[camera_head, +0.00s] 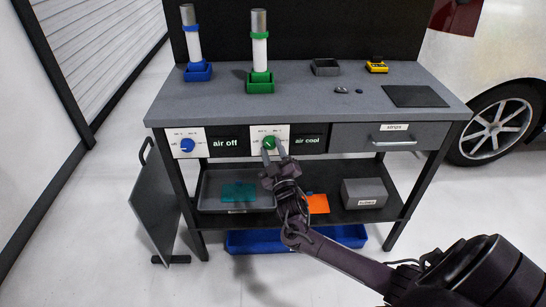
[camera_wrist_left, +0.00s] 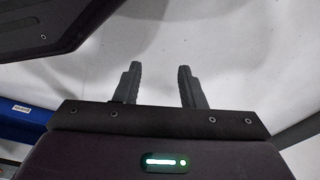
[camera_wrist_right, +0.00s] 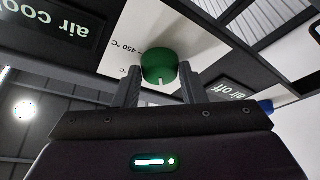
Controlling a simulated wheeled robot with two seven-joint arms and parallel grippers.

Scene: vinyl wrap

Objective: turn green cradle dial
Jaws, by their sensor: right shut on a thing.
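The green dial (camera_head: 269,143) is on a white panel on the front of the workbench, beside a black "air cool" label (camera_head: 307,141). My right gripper (camera_head: 273,155) reaches up to it from below. In the right wrist view, the right gripper's fingers (camera_wrist_right: 160,78) sit on either side of the green dial (camera_wrist_right: 159,66), shut on it. A white mark shows on the dial's face. The green cradle (camera_head: 260,86) stands on the bench above, holding a white and grey tool upright. My left gripper (camera_wrist_left: 158,82) is open and empty in the left wrist view; the head view does not show it.
A blue dial (camera_head: 187,145) with an "air off" label is left of the green one, below a blue cradle (camera_head: 198,74). A "strips" drawer (camera_head: 396,137) is at right. The lower shelf holds a grey tray (camera_head: 208,190) and a grey box (camera_head: 365,191).

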